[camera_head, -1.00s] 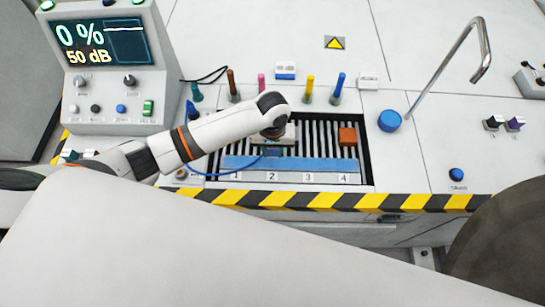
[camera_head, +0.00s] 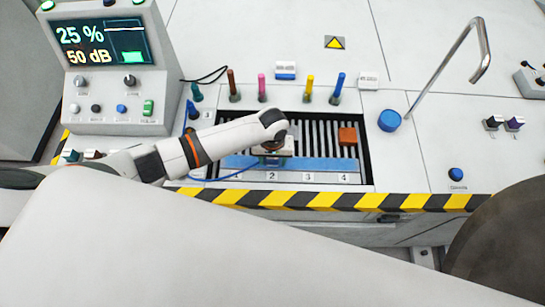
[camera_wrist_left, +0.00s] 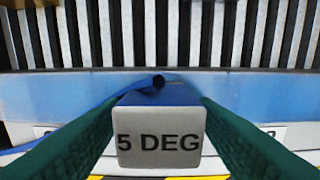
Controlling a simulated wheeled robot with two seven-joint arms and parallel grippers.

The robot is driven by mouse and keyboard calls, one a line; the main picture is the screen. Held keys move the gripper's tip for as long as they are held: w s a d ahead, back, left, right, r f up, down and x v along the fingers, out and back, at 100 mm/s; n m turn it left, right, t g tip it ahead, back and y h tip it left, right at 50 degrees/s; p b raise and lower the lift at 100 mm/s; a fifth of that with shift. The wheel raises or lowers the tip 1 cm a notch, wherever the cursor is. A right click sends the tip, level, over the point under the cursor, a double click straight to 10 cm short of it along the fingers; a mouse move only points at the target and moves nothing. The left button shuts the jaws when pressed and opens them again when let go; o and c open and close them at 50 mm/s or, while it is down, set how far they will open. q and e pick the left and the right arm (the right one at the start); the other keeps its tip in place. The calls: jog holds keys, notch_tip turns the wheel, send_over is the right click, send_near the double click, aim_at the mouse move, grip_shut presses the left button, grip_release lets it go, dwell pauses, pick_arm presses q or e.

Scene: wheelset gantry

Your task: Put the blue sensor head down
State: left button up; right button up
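The blue sensor head (camera_wrist_left: 160,138) has a pale end face marked "5 DEG", a blue top and a blue cable. In the left wrist view it sits between the green fingers of my left gripper (camera_wrist_left: 160,108), which appear to press on its sides. In the head view my left gripper (camera_head: 273,150) points down at the blue strip (camera_head: 318,165) near the number 2. There the sensor head is mostly hidden by the gripper. I cannot tell whether it touches the strip. My right gripper is in neither view.
Several coloured pegs stand behind, including a yellow one (camera_head: 309,88). A display console (camera_head: 110,60) reads 25 %. A bent metal pipe (camera_head: 450,65) rises at right.

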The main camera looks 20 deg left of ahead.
pick_arm(q)
notch_tip(320, 180, up, 12)
jog(key=shift+r, duration=0.15)
dwell(0.6)
dwell(0.5)
